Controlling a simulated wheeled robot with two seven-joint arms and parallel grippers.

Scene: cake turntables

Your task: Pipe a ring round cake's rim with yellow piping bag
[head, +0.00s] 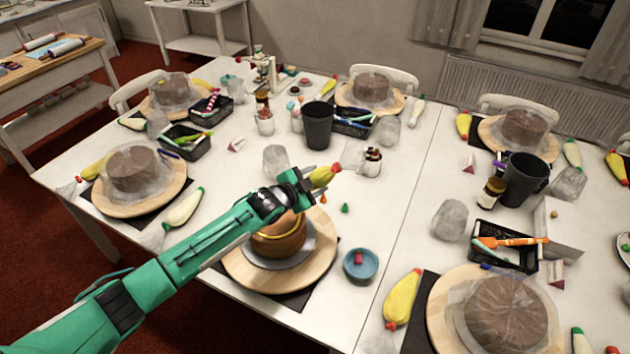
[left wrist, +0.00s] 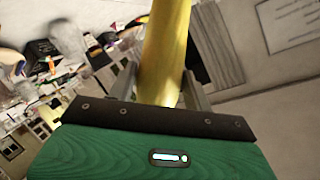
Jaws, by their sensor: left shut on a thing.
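The brown cake (head: 277,243) stands on a grey board on a round wooden turntable (head: 318,262) at the centre front. A yellow line of piping shows along the visible right and front of its rim; my arm hides the rest. My left gripper (head: 305,184) is above the cake's far right side, shut on the yellow piping bag (head: 323,175). In the left wrist view the bag (left wrist: 165,55) stands between the fingers. I cannot make out its tip against the cake. My right gripper is not in view.
A blue dish (head: 360,264) holding a red item is right of the turntable. Small orange and green cones (head: 345,208) lie behind it. A dark cup (head: 317,125) stands further back. Several wrapped cakes on turntables, such as one at front right (head: 505,310), surround this place.

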